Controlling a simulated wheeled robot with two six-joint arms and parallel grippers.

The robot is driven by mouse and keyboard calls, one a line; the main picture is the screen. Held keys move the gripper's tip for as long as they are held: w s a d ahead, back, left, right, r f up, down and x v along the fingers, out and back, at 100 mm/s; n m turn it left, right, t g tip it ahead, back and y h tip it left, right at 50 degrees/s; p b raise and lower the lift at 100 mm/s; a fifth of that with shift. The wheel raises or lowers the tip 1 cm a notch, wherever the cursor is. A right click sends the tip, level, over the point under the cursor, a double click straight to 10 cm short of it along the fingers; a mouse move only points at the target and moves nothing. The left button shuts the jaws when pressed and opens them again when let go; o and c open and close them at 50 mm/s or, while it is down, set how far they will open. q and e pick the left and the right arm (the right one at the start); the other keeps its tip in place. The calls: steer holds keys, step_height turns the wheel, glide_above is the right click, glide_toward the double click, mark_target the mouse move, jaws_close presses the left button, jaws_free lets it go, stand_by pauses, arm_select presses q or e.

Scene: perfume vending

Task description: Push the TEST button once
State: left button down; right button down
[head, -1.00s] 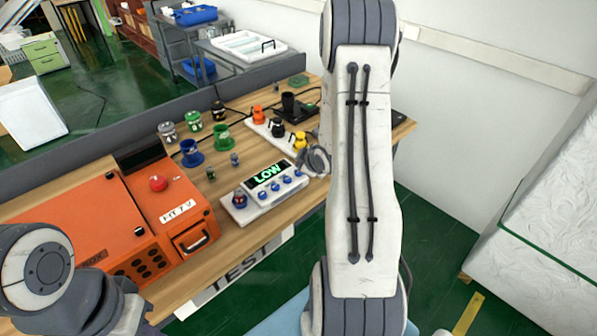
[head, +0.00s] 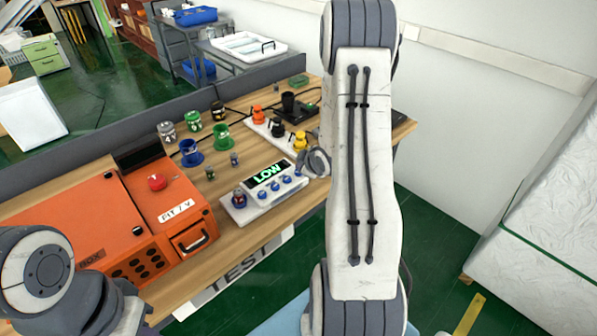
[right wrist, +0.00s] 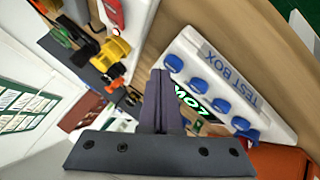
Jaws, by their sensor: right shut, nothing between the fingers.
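A white test box (head: 262,206) stands on the wooden table, with a green "LOW" display (head: 268,174) and a row of several blue buttons (head: 274,185). In the right wrist view the box (right wrist: 260,110) reads "TEST BOX", and its nearest blue button (right wrist: 174,62) is just right of my fingertips. I cannot read a label on any single button. My right gripper (right wrist: 160,76) is shut and empty, over the end of the box; its fingers cover part of the display. I cannot tell whether it touches anything. In the head view only my grey wrist shows at the box's right end.
An orange box (head: 95,225) with a red button (head: 157,182) stands left of the test box. Green cups (head: 221,137), a blue cup (head: 190,152) and a white strip with orange, black and yellow items (head: 279,133) stand behind. A low grey wall (head: 110,130) edges the table's back.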

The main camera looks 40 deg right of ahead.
steer(key=shift+f+b, duration=0.45)
steer(key=shift+f, duration=0.05)
stand_by(0.6)
steer(key=shift+r+p, duration=0.7)
steer(key=shift+r, duration=0.2)
steer(key=shift+r, duration=0.1)
step_height(320, 180, up, 5)
steer(key=p, duration=0.4)
stand_by(0.5)
